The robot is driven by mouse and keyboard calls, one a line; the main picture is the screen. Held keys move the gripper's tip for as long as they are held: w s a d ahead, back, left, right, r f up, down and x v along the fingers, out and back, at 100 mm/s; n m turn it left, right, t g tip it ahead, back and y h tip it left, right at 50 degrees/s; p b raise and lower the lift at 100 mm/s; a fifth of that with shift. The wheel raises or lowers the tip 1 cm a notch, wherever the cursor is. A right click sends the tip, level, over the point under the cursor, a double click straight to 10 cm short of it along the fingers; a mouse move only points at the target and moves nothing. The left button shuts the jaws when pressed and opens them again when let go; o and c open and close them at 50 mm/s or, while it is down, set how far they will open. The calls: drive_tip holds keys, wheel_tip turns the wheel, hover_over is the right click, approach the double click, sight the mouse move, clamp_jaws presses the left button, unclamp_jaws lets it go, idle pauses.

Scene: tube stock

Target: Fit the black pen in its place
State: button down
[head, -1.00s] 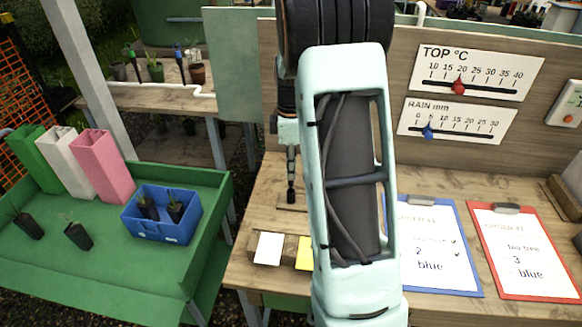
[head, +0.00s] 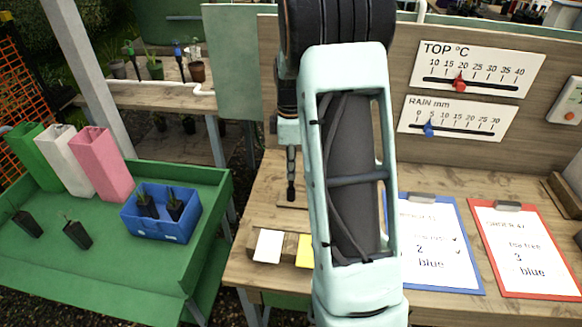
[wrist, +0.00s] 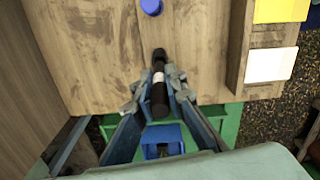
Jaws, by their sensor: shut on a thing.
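My gripper (wrist: 159,84) is shut on the black pen (wrist: 158,97), which has a white band, in the wrist view. The pen's dark end points away from the gripper over the wooden bench. In the head view the black pen (head: 291,187) hangs roughly upright over the bench, just above or touching a small wooden piece (head: 288,207); I cannot tell which. A round blue object (wrist: 151,7) is on the wood ahead of the pen in the wrist view. My arm hides part of the bench in the head view.
A wooden block carries a white label (head: 268,246) and a yellow label (head: 304,252) near the front edge. Blue (head: 470,285) and red (head: 535,292) clipboards lie to the right. A green tray table (head: 100,270) with a blue crate (head: 150,231) stands left.

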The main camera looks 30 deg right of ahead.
sight(291, 188)
drive_tip(key=shift+f, duration=0.35)
drive_tip(key=shift+f, duration=0.1)
drive_tip(key=shift+f+b, duration=1.2)
drive_tip(key=shift+f, duration=0.25)
drive_tip(key=c, duration=1.9)
unclamp_jaws()
wheel_tip(291, 188, up, 12)
drive_tip(key=shift+r, duration=0.1)
